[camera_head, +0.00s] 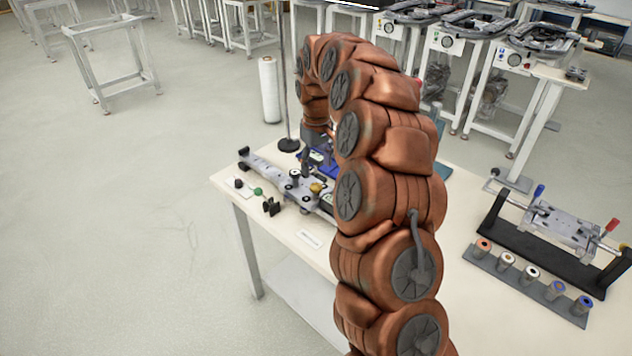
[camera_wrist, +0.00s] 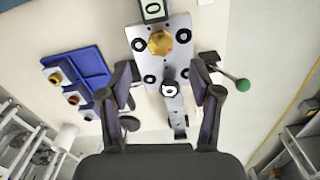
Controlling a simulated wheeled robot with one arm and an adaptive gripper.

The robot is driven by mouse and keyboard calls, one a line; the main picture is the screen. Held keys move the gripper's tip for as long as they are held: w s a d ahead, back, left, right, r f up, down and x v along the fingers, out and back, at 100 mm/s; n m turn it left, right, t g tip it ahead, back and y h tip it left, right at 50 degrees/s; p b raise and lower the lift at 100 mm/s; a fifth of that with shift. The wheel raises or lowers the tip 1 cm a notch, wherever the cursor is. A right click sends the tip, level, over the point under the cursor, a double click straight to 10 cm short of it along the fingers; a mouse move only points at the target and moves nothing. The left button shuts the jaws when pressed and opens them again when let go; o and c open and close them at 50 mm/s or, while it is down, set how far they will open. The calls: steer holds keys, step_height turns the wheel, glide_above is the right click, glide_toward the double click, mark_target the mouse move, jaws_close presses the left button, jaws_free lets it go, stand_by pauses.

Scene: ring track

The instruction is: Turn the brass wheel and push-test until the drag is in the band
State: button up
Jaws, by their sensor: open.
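The brass wheel (camera_wrist: 160,42) sits on a grey plate (camera_wrist: 145,32) with dark round fittings, above and between my fingers in the wrist view. In the head view the brass wheel (camera_head: 317,188) shows small on the bench fixture, just left of my arm. A small display (camera_wrist: 153,10) at the wrist view's top edge shows what looks like a 0. A dark post with a pale ring (camera_wrist: 169,88) stands between the fingers. My gripper (camera_wrist: 163,76) is open, with nothing visibly held, its fingers apart from the wheel. In the head view my arm hides much of this area.
A green-knobbed lever (camera_wrist: 242,85) lies right of the fingers. A blue tray (camera_wrist: 88,64) with brass-topped parts lies left. In the head view, small dark parts (camera_head: 271,207) lie on the white bench (camera_head: 285,232). A black stand (camera_head: 540,250) and coloured spools (camera_head: 532,272) are at right.

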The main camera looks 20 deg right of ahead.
mark_target(317, 186)
step_height(317, 186, down, 7)
steer(key=shift+r+p, duration=0.1)
steer(key=shift+p, duration=0.85)
steer(key=shift+c, duration=0.3)
steer(key=c, duration=1.1)
